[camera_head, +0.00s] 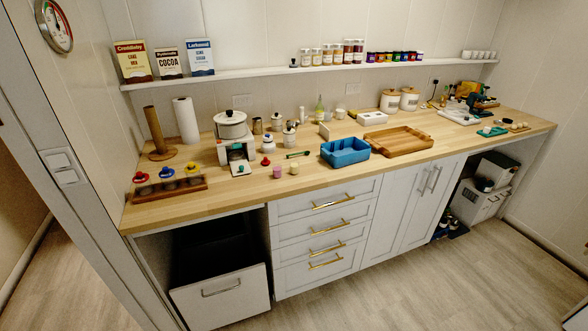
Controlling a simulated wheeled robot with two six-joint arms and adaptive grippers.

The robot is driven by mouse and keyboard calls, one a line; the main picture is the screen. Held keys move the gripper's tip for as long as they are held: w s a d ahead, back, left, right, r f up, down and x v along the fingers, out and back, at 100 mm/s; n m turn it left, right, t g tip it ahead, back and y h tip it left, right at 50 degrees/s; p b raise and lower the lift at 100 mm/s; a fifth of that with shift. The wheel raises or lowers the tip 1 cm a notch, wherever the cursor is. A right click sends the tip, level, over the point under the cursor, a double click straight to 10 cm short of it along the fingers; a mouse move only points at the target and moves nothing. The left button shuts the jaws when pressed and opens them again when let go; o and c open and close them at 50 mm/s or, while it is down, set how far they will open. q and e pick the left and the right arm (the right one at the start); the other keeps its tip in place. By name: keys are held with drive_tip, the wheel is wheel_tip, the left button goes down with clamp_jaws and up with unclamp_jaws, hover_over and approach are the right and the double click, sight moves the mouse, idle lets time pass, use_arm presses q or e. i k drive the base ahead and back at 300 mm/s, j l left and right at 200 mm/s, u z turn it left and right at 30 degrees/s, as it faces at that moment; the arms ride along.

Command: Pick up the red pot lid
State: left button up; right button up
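A small red lid-like piece (140,177) sits at the left end of a wooden rack (165,190) on the left of the counter. A blue one (167,172) and a yellow one (192,168) stand beside it in the same row. Another small red-topped object (265,161) stands right of the white pot; it is too small to tell what it is. The white pot (231,130) has a pale lid with a dark knob and rests on a white appliance. Neither of my grippers shows in the head view.
A wooden post stand (154,130) and a paper roll (186,121) stand behind the rack. A blue bin (345,153) and a wooden tray (398,142) sit mid-counter. A shelf (260,77) with boxes and jars runs above. The counter's front left edge is clear.

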sight(266, 162)
drive_tip(key=i+l+u, duration=0.1)
drive_tip(key=i+l, duration=0.25)
drive_tip(key=i, duration=0.2)
drive_tip(key=i+l, duration=0.45)
drive_tip(key=i+j+u, duration=0.05)
drive_tip(key=i, duration=0.1)
